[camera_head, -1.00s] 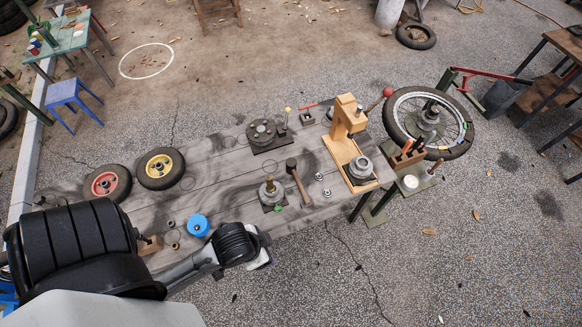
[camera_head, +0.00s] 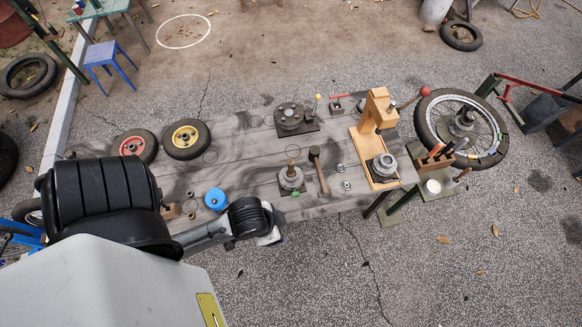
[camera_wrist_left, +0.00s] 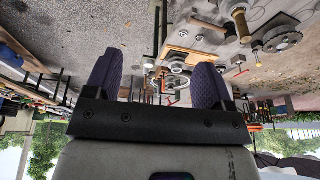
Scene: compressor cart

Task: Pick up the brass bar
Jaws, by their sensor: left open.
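A short brass-coloured bar (camera_head: 291,169) stands upright in a round grey holder (camera_head: 291,181) near the middle of the bench. It also shows upside down at the top of the left wrist view (camera_wrist_left: 241,24). My left gripper (camera_head: 272,238) is off the bench's front edge, apart from the bar. In the wrist view its two dark ribbed fingers (camera_wrist_left: 157,78) are spread, with nothing held between them. In the head view my own wrist hides most of this gripper. My right gripper is not in view.
A mallet (camera_head: 319,172) lies just right of the holder. A wooden press (camera_head: 376,115) stands at the bench's right end. A blue round part (camera_head: 215,199) is at the front left, and two small wheels (camera_head: 187,138) lie farther back.

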